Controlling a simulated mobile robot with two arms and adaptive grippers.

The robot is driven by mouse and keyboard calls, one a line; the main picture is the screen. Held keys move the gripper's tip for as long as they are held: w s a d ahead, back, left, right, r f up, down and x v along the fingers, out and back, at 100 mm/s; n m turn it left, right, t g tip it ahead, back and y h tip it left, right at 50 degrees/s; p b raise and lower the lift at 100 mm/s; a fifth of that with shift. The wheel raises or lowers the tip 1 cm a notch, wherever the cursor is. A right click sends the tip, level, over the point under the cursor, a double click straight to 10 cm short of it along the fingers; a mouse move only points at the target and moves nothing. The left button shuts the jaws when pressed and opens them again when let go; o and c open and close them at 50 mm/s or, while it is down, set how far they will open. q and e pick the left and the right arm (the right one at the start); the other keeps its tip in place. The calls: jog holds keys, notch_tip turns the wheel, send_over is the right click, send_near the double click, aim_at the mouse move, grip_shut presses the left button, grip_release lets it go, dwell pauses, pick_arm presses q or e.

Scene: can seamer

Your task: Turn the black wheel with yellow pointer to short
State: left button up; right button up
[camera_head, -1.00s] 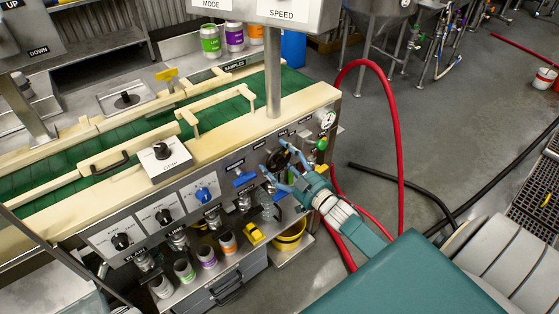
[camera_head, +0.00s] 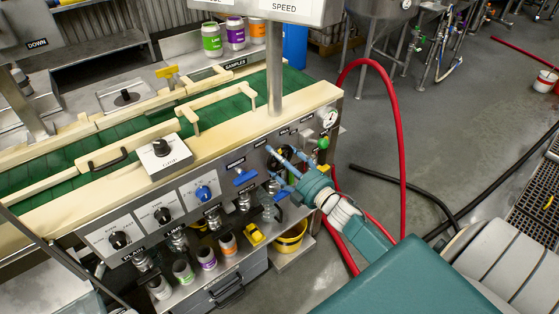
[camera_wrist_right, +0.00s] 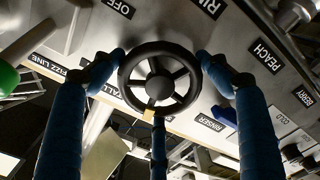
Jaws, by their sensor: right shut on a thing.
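The black spoked wheel (camera_wrist_right: 160,78) is in the middle of the right wrist view, on the steel panel. Its small yellow pointer (camera_wrist_right: 149,115) sits at the lower rim and points down in that view. My right gripper (camera_wrist_right: 160,82) has blue fingers closed on the rim, one at each side and a third below. In the head view the right gripper (camera_head: 284,162) reaches the panel's right part and mostly hides the wheel. An OFF label (camera_wrist_right: 120,8) is above left of the wheel; a partly covered label (camera_wrist_right: 112,90) is at its left. I cannot read SHORT. My left gripper is not in view.
A blue valve handle (camera_head: 245,177) is left of the gripper, and a green knob (camera_head: 323,143) and gauge (camera_head: 328,118) are to its right. A red hose (camera_head: 398,150) loops beside my arm. Cans stand on the shelf below.

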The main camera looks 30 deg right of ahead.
jog(key=n, duration=0.1)
jog(key=n+b, duration=0.1)
jog(key=n, duration=0.1)
jog(key=d+n+b, duration=0.1)
jog(key=n, duration=0.1)
jog(key=shift+f, duration=0.25)
jog(key=n, duration=0.2)
jog(key=n+b, duration=0.1)
jog(key=n, duration=0.1)
jog(key=shift+d+r, duration=0.1)
jog(key=shift+r, duration=0.25)
jog(key=shift+o, duration=0.4)
jog(key=shift+w+r+n+b, duration=0.2)
jog(key=shift+n+b, duration=0.25)
jog(key=shift+n, duration=0.35)
jog(key=shift+r, duration=0.1)
jog(key=o, duration=1.1)
jog(key=shift+s+d+f, duration=0.1)
jog(key=shift+f, duration=0.1)
jog(key=shift+s, duration=0.2)
jog(key=s, duration=1.1)
jog(key=shift+s+d, duration=0.3)
jog(key=shift+d, duration=0.05)
